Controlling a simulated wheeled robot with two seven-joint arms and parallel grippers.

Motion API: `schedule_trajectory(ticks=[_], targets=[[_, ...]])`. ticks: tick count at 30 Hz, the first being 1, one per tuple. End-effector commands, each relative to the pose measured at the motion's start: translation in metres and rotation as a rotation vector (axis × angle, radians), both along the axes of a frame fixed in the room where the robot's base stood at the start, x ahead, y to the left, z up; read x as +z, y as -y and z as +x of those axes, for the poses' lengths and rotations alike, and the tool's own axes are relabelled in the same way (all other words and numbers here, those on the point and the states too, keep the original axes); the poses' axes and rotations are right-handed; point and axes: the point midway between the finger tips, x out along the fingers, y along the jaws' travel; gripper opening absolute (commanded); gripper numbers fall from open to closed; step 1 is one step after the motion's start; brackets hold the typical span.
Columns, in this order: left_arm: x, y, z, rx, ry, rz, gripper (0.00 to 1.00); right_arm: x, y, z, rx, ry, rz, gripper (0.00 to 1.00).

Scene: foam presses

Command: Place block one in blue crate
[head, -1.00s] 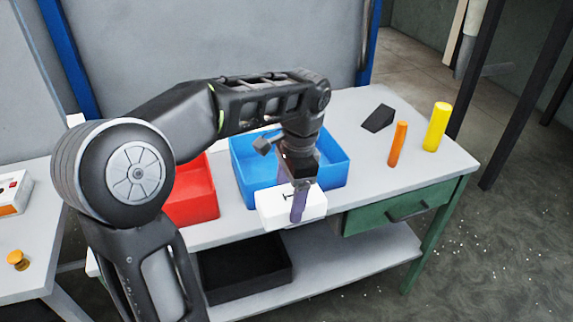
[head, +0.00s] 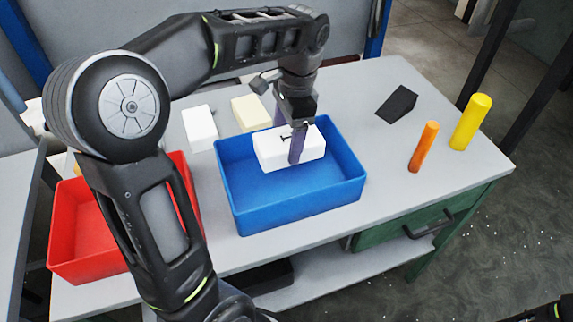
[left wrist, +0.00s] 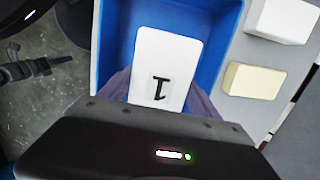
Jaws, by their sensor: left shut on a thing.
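Block one, a white block (head: 275,155) with a black mark on top, is held over or within the blue crate (head: 290,205), near its far wall. I cannot tell whether it touches the crate floor. My left gripper (head: 297,143) points down and is shut on the block, one purple finger showing on its near side. In the left wrist view the block (left wrist: 167,60) shows a "1" between the fingers, with the blue crate (left wrist: 110,45) around it in the picture.
A red crate (head: 90,245) stands left of the blue one, partly behind my arm. A white block (head: 200,128) and a cream block (head: 250,112) lie behind. A black wedge (head: 397,103), orange cylinder (head: 423,147) and yellow cylinder (head: 470,122) stand right.

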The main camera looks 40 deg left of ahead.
Motion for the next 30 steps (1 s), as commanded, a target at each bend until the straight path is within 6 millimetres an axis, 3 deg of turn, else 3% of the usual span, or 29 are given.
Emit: schedule_trajectory(ticks=[11,21,30], targets=[[-0.003,0.0,0.0,0.0,-0.001,0.001,0.33,0.001,0.0,-0.001,-0.001,-0.001,-0.001,0.0],[-0.056,0.0,-0.001,0.0,-0.003,0.0,0.33,0.007,0.001,-0.001,-0.001,-0.004,-0.002,0.0],[-0.063,0.0,0.0,0.0,0.0,0.0,0.33,0.006,0.001,-0.001,-0.001,-0.004,-0.002,0.0]])
